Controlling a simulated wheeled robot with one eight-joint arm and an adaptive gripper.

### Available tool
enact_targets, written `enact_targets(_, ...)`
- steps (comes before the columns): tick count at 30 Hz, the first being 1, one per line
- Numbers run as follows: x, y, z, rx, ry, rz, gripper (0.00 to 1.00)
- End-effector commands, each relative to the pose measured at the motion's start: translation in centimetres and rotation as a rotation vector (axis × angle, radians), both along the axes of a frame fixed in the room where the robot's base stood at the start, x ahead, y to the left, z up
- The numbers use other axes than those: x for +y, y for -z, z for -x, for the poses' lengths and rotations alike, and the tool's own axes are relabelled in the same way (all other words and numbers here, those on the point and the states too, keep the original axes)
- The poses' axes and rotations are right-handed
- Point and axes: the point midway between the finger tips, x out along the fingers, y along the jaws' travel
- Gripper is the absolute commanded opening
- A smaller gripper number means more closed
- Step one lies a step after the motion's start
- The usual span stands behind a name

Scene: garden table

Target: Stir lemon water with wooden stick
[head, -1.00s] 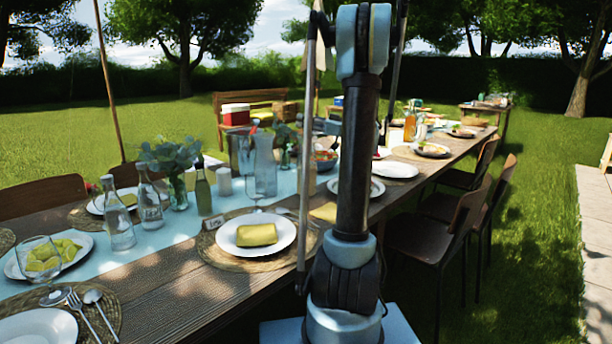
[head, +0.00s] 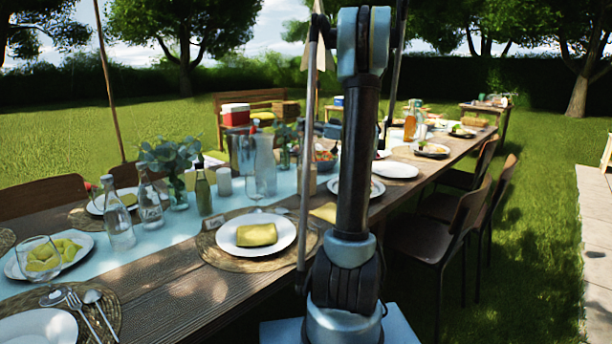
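No wooden stick can be made out. A clear glass carafe (head: 265,158) stands on the blue runner left of my arm; whether it holds lemon water cannot be told. A stemmed glass (head: 256,184) stands just in front of it. My arm rises in the middle of the head view and bends away over the table. A blue-grey part of it (head: 328,130) shows beside the upright link, further along the table. My gripper's fingers cannot be made out, being hidden behind the arm or too small, so whether it holds anything cannot be told.
The long wooden table (head: 165,290) carries plates, clear bottles (head: 118,225), a dark green bottle (head: 203,190), a vase of leaves (head: 175,165) and a metal bucket (head: 240,150). Chairs (head: 452,220) line its right side. Open grass (head: 530,270) lies further right.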

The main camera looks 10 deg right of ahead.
Motion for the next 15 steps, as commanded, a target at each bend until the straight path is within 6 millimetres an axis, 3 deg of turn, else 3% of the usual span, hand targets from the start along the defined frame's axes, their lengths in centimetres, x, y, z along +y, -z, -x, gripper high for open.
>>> enact_targets(5, 0.0, 0.03, 0.0, 0.0, 0.0, 0.0, 0.0)
enact_targets(9, 0.0, 0.03, 0.0, 0.0, 0.0, 0.0, 0.28)
enact_targets(15, -0.01, 0.03, 0.0, 0.0, 0.0, 0.0, 0.28)
